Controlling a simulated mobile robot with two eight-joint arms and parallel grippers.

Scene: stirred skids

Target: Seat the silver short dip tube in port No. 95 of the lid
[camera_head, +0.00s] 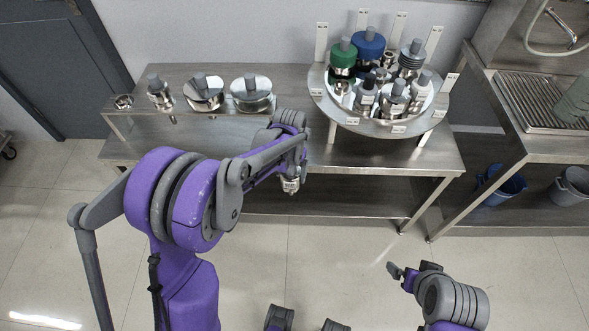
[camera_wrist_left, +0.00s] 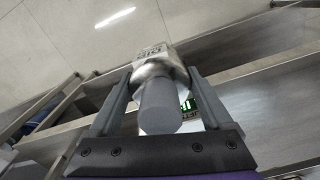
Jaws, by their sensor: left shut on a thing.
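My left gripper (camera_wrist_left: 157,78) is shut on a silver fitting (camera_wrist_left: 155,62) with a grey cylindrical knob (camera_wrist_left: 160,108). Lettering on its silver side is too small to read. In the head view the held fitting (camera_head: 290,184) shows below my left wrist, in front of the bench edge, left of the lid; my arm hides most of the fingers. The round silver lid (camera_head: 378,128) stands raised on the right of the bench, with several fittings in it. Its port numbers are not readable, so port No. 95 cannot be picked out. My right gripper (camera_head: 400,271) is low at right, away from the bench.
Several grey-knobbed silver fittings stand in a rack (camera_head: 187,117) at the bench's left. Upright white tags (camera_head: 321,42) and green and blue capped fittings crowd the lid's back. A sink unit (camera_head: 540,120) is at right, with blue (camera_head: 502,186) and grey buckets beneath.

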